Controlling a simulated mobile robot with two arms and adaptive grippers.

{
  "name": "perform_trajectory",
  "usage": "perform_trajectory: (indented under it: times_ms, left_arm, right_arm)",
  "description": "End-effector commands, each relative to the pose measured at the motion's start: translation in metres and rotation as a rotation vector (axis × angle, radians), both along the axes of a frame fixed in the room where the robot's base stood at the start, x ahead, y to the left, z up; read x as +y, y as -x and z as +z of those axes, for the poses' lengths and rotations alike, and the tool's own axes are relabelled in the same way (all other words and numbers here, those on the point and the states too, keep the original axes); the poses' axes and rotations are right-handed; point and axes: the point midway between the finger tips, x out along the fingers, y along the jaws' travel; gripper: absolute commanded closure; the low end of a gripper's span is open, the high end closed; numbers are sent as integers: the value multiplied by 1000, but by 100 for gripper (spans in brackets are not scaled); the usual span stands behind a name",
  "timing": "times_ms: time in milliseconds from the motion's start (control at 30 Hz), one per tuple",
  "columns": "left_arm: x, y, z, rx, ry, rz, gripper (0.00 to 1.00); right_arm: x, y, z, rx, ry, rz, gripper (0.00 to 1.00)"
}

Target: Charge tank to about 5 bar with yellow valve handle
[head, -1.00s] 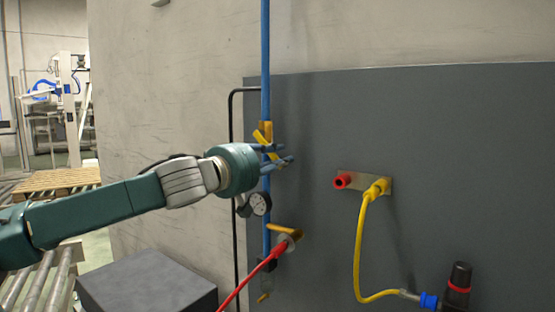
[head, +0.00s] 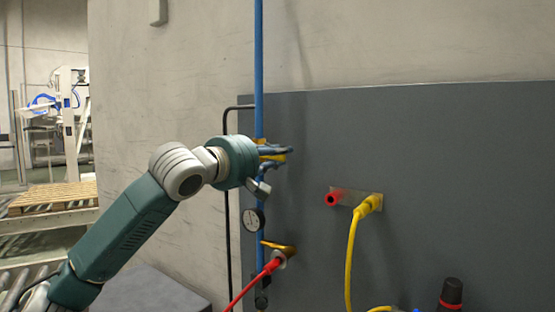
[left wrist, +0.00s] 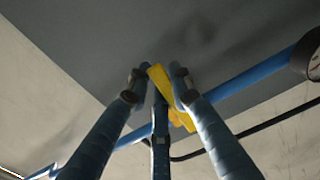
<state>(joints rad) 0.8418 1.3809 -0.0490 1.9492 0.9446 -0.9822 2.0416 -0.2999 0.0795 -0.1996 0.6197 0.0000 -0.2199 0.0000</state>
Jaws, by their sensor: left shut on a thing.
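The yellow valve handle (head: 277,158) sits on a vertical blue pipe (head: 259,75). My left gripper (head: 280,157) is shut on the handle. The tank is not clearly seen. My right gripper is not in view.
A second yellow lever (head: 279,247) with a red hose (head: 252,287) is below the gauge. A red port (head: 332,198) and a yellow hose (head: 351,255) are on the grey panel (head: 450,150). A black-topped fitting (head: 451,294) stands at lower right.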

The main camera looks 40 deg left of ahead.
Motion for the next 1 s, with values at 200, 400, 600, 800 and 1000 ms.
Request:
perform_trajectory:
  times_ms: [200,400,600,800,1000]
  left_arm:
    - [0,0,5,-6,75,-2,100]
    - [0,0,6,-7,97,0,100]
    - [0,0,6,-7,100,0,100]
    - [1,0,6,-8,99,0,67]
    - [1,0,7,-9,97,1,58]
  right_arm:
    - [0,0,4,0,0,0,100]
    - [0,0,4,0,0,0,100]
    - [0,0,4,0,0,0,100]
    - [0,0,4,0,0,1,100]
    - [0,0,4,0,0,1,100]
